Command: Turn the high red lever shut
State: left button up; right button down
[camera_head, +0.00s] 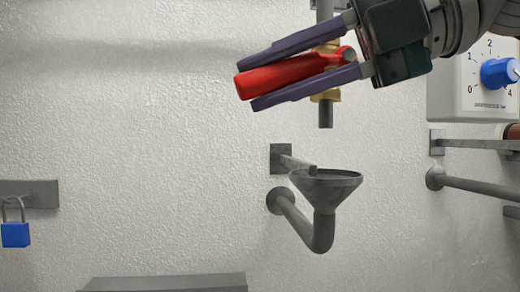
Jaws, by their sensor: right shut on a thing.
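The red lever (285,75) is at the top of the head view, on a brass valve (327,95) fitted to a grey vertical pipe. The lever points left and slightly down, close to level. My right gripper (273,78) comes in from the upper right. Its two dark fingers lie above and below the lever, shut on it. The fingers and the dark gripper body hide part of the valve and the lever's pivot end. My left gripper is not in view.
A grey funnel drain (325,185) sits on the wall below the valve's outlet. A control box with a blue dial (498,72) is at the right, above grey pipes (480,186). A blue padlock (15,234) hangs at far left. A grey ledge (165,283) is at bottom.

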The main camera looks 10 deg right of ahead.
aim_at(270, 64)
jog(key=y+b, duration=0.1)
jog(key=b, duration=0.1)
jog(key=r+m+y+b, duration=0.1)
jog(key=b, duration=0.1)
jog(key=shift+a+r+t+b, duration=0.2)
jog(key=shift+t+b, duration=0.1)
jog(key=shift+b, duration=0.05)
jog(key=shift+r+y+b, duration=0.55)
jog(key=shift+y+b, duration=0.15)
jog(key=shift+b, duration=0.1)
jog(key=shift+r+t, duration=0.15)
jog(key=shift+t, duration=0.15)
jog(key=shift+r, duration=0.1)
jog(key=c, duration=0.6)
grip_release()
